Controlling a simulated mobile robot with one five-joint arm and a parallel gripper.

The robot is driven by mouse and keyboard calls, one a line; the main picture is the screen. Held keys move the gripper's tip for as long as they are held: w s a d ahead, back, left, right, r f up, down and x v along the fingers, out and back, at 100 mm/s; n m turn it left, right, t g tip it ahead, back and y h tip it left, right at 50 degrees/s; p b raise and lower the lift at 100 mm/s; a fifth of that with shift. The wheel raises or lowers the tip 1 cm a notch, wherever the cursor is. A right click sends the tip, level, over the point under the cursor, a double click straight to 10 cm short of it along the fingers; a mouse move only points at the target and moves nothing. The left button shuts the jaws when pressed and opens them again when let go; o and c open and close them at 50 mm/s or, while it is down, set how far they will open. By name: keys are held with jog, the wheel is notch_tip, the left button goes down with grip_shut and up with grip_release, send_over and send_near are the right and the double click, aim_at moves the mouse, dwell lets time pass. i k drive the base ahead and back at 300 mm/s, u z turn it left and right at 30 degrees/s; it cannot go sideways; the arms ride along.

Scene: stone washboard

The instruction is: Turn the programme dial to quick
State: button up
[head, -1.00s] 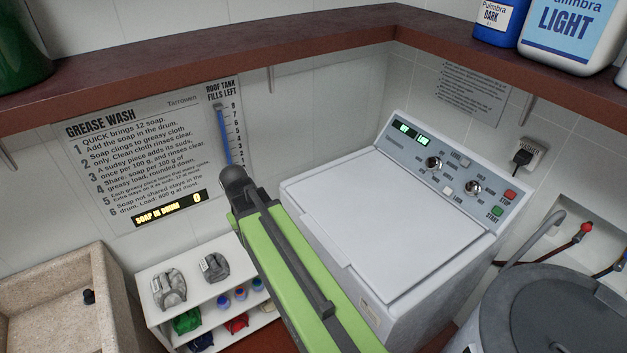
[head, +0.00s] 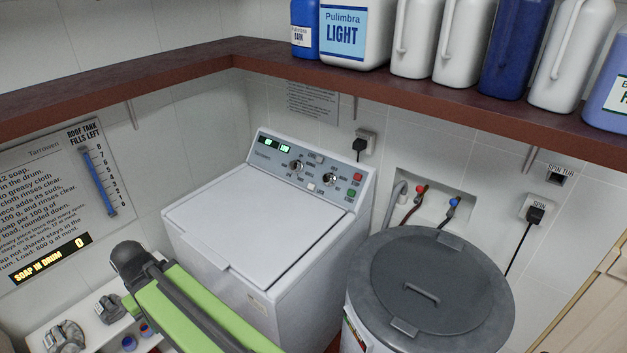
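The white top-loading washer (head: 250,225) stands in the corner with its lid shut. Its grey-blue control panel (head: 262,157) slopes along the back. Two round dials sit on the panel: a left dial (head: 296,166) and a right dial (head: 329,180). Their labels and pointer positions are too small to read, so I cannot tell which is the programme dial or its setting. Two small green-lit displays (head: 275,145) are at the panel's left. My green arm crosses the lower left, in front of the washer. My gripper's fingers do not show.
A brown shelf (head: 440,105) with jugs and bottles runs above the washer. A grey-lidded spin tub (head: 478,305) stands close at the washer's right. A sign reads soap in drum 0 (head: 52,259).

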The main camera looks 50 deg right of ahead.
aim_at(296, 166)
jog(key=k, duration=0.9)
jog(key=u, duration=0.5)
jog(key=i, duration=1.4)
jog(key=z, duration=2.4)
jog(key=i, duration=0.5)
jog(key=u, duration=0.1)
